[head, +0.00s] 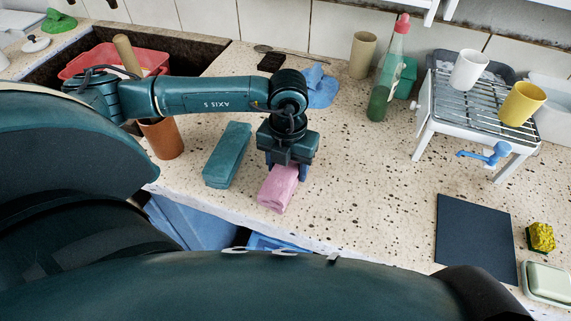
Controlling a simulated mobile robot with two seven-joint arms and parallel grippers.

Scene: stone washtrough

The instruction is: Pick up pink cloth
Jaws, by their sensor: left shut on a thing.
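The pink cloth (277,191) is a folded block lying at the front edge of the speckled stone counter, left of the picture's middle. My left gripper (287,172) reaches down over its far end. Its fingers are shut on the cloth, one to each side, and cover part of that end. I cannot tell whether the cloth is clear of the counter. My right gripper does not show.
A teal folded cloth (228,155) lies just left of the pink one. A brown cup (161,138) stands by the sink. A blue crumpled cloth (320,87), a green bottle (381,95) and a dish rack (425,118) stand behind. The counter to the right is clear up to a dark mat (474,238).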

